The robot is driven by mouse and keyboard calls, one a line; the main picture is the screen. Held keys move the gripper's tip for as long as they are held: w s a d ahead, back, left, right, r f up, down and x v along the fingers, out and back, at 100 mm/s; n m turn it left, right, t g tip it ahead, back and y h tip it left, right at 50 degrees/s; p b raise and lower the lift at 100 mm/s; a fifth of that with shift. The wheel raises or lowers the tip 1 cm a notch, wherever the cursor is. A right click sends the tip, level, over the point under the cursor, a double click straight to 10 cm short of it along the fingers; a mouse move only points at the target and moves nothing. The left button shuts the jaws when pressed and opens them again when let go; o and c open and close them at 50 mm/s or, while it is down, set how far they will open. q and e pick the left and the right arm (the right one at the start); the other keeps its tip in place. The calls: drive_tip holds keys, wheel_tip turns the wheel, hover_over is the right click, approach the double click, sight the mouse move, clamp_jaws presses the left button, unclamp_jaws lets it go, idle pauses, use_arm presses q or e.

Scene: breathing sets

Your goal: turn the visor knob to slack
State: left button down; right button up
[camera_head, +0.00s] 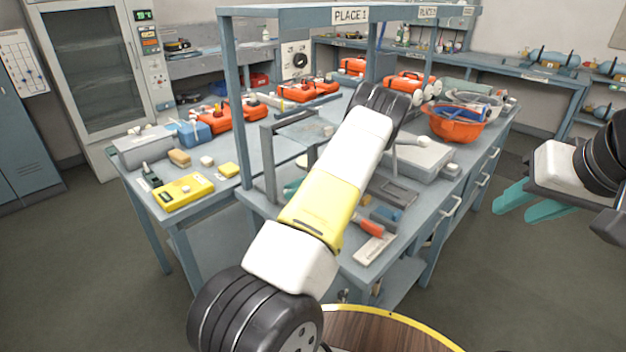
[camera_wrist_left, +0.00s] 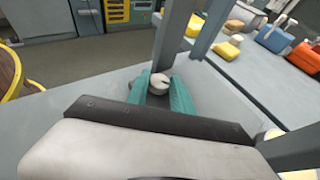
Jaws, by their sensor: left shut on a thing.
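The visor knob (camera_wrist_left: 158,82) is a small pale round knob with a dark notch or mark on its face, seen in the left wrist view at the foot of a grey upright post. My left gripper (camera_wrist_left: 161,86) has its teal fingers on either side of the knob and is shut on it. In the head view my left arm covers the knob, and only a bit of a teal finger (camera_head: 293,186) shows beside the grey frame (camera_head: 270,160). My right gripper (camera_head: 511,206) is open and empty, off the bench's right side.
A yellow meter (camera_head: 183,192) and small blocks lie on the bench's left. Orange cases (camera_head: 235,114) stand behind. An orange helmet-like bowl (camera_head: 456,123) and a grey box (camera_head: 415,158) are on the right. A red-handled tool (camera_head: 369,227) lies near the front. A round wooden top (camera_head: 385,332) is close below.

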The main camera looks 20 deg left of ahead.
idle(0.4)
use_arm(q)
drive_tip(key=c, duration=1.1)
unclamp_jaws()
drive_tip(key=shift+r, duration=0.15)
drive_tip(key=r, duration=0.3)
drive_tip(key=shift+s+d+r, duration=0.2)
drive_tip(key=shift+s+d, duration=0.05)
drive_tip(key=s+d, duration=0.2)
drive_tip(key=s, duration=0.2)
drive_tip(key=s+d, duration=0.3)
drive_tip(key=s, duration=0.2)
drive_tip(key=s+d+r, duration=0.1)
drive_tip(key=s+d, duration=0.1)
drive_tip(key=s, duration=0.2)
drive_tip(key=shift+s+d+r, duration=0.1)
drive_tip(key=shift+s+d, duration=0.05)
drive_tip(key=shift+d, duration=0.15)
